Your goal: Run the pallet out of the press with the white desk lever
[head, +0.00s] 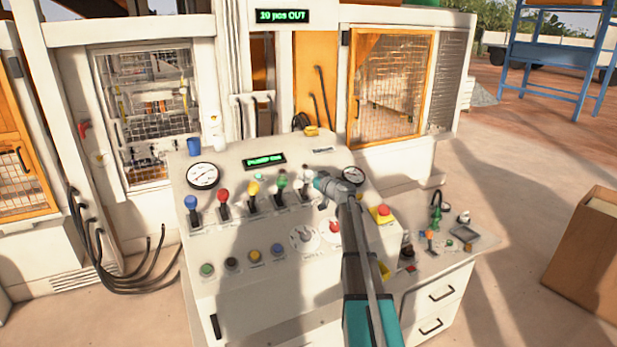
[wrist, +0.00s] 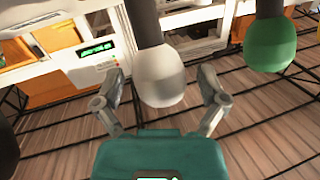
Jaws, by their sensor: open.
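The white desk lever's knob (wrist: 160,80) hangs in the middle of the wrist view, on a dark shaft. My gripper (wrist: 162,92) is open, with one finger on each side of the white knob. No clear contact shows. In the head view, my gripper (head: 317,183) is at the right end of the lever row on the control desk (head: 240,215). The white knob (head: 308,177) is only a small pale shape there, and its shaft is hard to make out. The press (head: 150,95) stands behind the desk. I cannot make out the pallet.
A green knob (wrist: 268,45) is close to the right in the wrist view. Yellow (head: 254,188), red (head: 223,195) and blue (head: 190,202) levers stand further left on the desk. A red stop button (head: 384,210) is right of my arm. A lit sign (head: 282,16) ends in "pcs OUT".

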